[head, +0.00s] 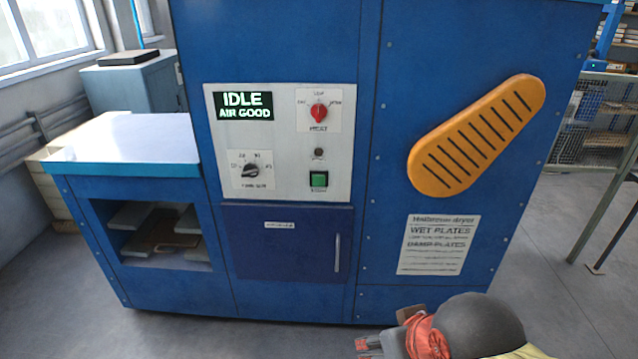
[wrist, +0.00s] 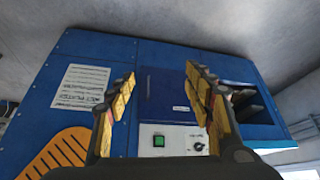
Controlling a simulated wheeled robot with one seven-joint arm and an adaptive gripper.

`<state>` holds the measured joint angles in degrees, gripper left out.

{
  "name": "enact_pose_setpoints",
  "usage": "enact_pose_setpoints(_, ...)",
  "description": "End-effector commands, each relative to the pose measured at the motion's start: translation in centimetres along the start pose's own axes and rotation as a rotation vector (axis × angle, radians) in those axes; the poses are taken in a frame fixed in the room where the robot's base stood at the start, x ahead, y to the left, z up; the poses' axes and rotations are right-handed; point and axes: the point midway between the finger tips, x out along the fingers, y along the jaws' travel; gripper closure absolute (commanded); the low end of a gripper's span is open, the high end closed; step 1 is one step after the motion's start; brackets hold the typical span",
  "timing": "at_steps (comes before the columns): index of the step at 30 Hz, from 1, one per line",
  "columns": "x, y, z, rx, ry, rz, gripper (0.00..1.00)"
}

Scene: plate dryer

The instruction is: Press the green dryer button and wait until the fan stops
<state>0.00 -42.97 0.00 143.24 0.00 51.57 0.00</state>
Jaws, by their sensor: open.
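The green dryer button (head: 319,179) sits on the light control panel (head: 283,182) of the blue dryer (head: 280,40), below a small dark round fitting. The display (head: 243,106) above left reads "IDLE AIR GOOD". In the wrist view, which is turned over, the green button (wrist: 158,141) shows between the fingers. My gripper (wrist: 165,85) is open and empty, with its two yellow-and-dark fingers spread, apart from the panel. In the head view only part of my gripper (head: 368,345) shows at the bottom, in front of the dryer and low to the right of the button.
The panel also holds a red knob (head: 318,112) and a black knob (head: 251,170). Below is a dark blue door (head: 290,245) with a vertical handle. A white-topped side table (head: 130,138) with shelves stands left. An orange slotted cover (head: 475,135) is at right. Floor in front is clear.

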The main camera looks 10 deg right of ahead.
Motion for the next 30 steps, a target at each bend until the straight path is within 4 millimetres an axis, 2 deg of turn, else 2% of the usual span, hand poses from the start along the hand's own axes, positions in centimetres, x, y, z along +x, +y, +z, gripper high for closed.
enact_pose_setpoints(26,0.00,0.00,0.00,0.000,0.000,0.000,0.99)
enact_pose_setpoints(30,0.00,0.00,0.00,0.000,0.000,0.000,1.00)
